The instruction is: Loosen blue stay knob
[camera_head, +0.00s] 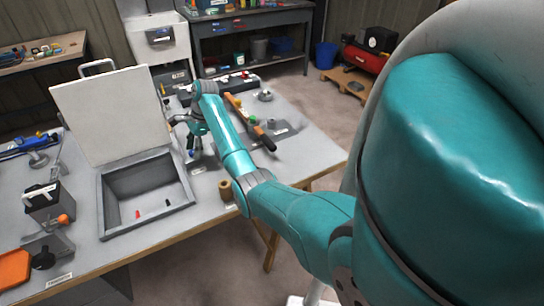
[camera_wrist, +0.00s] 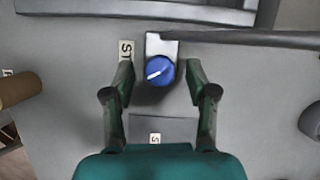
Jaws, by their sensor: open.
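The blue stay knob (camera_wrist: 159,71) is round with a white line slanting to the lower left. It sits on a small grey bracket (camera_wrist: 161,43) beside the bin, and shows small under my gripper in the head view (camera_head: 191,153). My gripper (camera_wrist: 160,65) is open, with one finger on each side of the knob and a visible gap on both sides. In the head view my gripper (camera_head: 188,124) is just right of the raised lid. The pale lid (camera_head: 105,112) stands open above the grey bin (camera_head: 112,222). A dark bar (camera_wrist: 250,38) runs right from the bracket.
A red piece (camera_head: 137,214) and a black piece lie in the bin. A brown cylinder (camera_head: 225,190) stands near the bench's front edge. A box with an orange knob (camera_head: 63,218) and an orange tray (camera_head: 14,269) are at left.

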